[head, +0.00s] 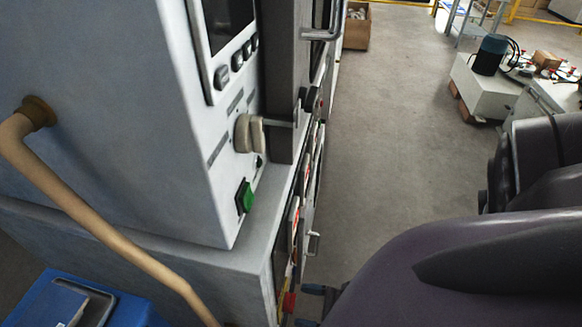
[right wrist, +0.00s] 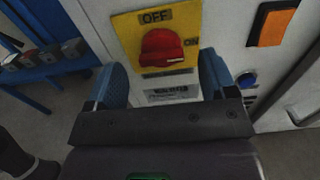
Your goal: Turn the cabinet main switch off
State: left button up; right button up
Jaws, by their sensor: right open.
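The main switch is a red rotary knob (right wrist: 162,48) on a yellow plate (right wrist: 125,28) on the cabinet's pale panel. "OFF" is printed above the knob and "ON" at its right. The knob's handle lies roughly sideways, with a small white mark low on its right part. My right gripper (right wrist: 163,70) is open, with one blue finger on each side of the knob and slightly below it in the picture. I cannot tell whether a finger touches it. In the head view the right gripper (head: 312,306) shows small beside the cabinet front (head: 283,240). My left gripper is out of view.
An orange panel piece (right wrist: 275,27) and a blue round button (right wrist: 246,80) are right of the switch. A tan pipe (head: 100,225) and a blue box (head: 115,307) are at the cabinet's left. The grey floor (head: 385,130) is clear right of the cabinet.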

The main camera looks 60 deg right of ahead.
aim_at(292, 303)
jog(key=shift+x, duration=1.85)
jog(key=c, duration=0.9)
jog(key=shift+c, duration=0.2)
